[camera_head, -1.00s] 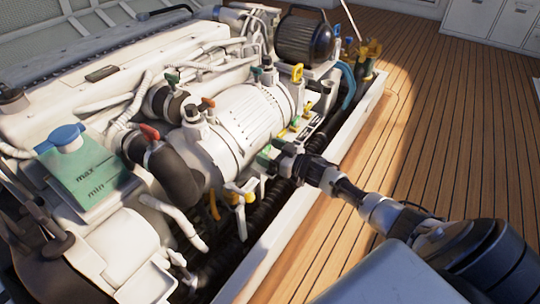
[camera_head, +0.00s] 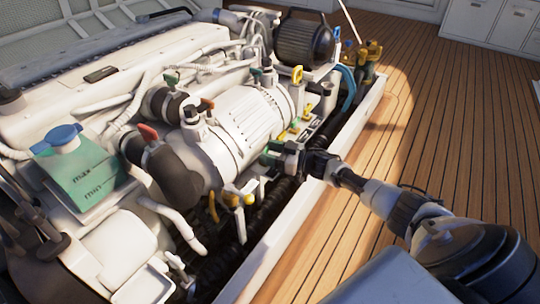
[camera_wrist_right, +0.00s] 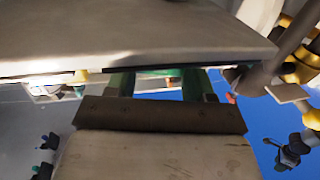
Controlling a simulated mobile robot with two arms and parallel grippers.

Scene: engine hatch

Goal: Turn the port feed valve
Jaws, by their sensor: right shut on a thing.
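My right gripper (camera_head: 284,155) reaches in from the right to the engine's near side and is shut on a green valve handle (camera_head: 268,159). I take this to be the port feed valve. In the right wrist view, the two pale jaws (camera_wrist_right: 160,100) lie above and below, with the green handle (camera_wrist_right: 121,84) showing between them. The jaws hide most of the handle, so its exact angle cannot be told. My left gripper is not in view.
The white engine (camera_head: 240,125) fills the left. Yellow handles (camera_head: 236,200) hang nearby, left of the gripper. Red-handled fittings (camera_head: 149,132) and a coolant tank (camera_head: 82,172) stand farther left. A white hatch edge (camera_head: 290,232) borders the clear wooden deck (camera_head: 450,110).

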